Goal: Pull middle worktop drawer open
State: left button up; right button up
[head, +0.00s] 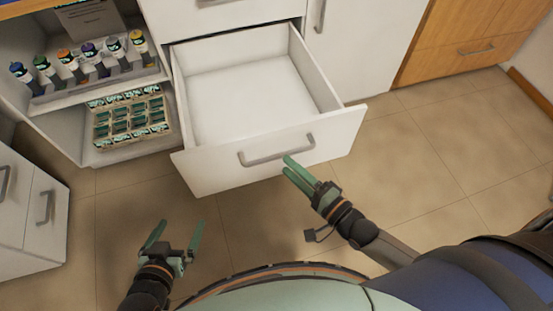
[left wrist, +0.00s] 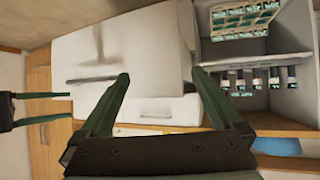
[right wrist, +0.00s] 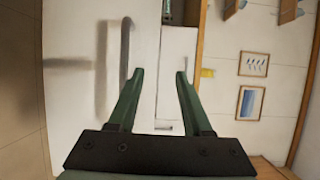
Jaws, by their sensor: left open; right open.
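The middle worktop drawer (head: 250,100) is pulled well out and looks empty inside. Its white front carries a grey bar handle (head: 276,152). My right gripper (head: 290,164) is open, with its fingertips at the right part of this handle. In the right wrist view the handle (right wrist: 125,50) appears just left of the left fingertip; I cannot tell whether they touch. My left gripper (head: 177,232) is open and empty, apart from the drawer, in front of its left side. The left wrist view shows the drawer front (left wrist: 140,55) beyond its fingers.
An open shelf unit left of the drawer holds several bottles (head: 82,62) and a tray of small jars (head: 130,118) below. A white cabinet (head: 30,215) stands at the far left. A wooden cabinet (head: 455,45) stands back right. The tiled floor (head: 440,150) to the right is clear.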

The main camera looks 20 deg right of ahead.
jog(key=g+h+b, duration=0.1)
send_near(280, 155)
pick_arm(q)
jog(key=w+r+m+t+h+b, duration=0.2)
jog(key=r+t, duration=0.2)
jog(key=r, duration=0.6)
jog(key=w+r+m+t+h+b, duration=0.1)
jog(key=r+t, duration=0.4)
jog(key=r, duration=0.5)
jog(key=shift+w+m+h+b, duration=0.35)
jog(key=shift+w+m+h, duration=0.05)
jog(key=shift+w+h, duration=0.1)
pick_arm(e)
jog(key=shift+m, duration=0.5)
jog(key=x, duration=1)
jog(key=shift+w+d+f, duration=0.1)
jog(key=shift+w+f, duration=0.05)
jog(key=shift+f, duration=0.25)
grip_shut()
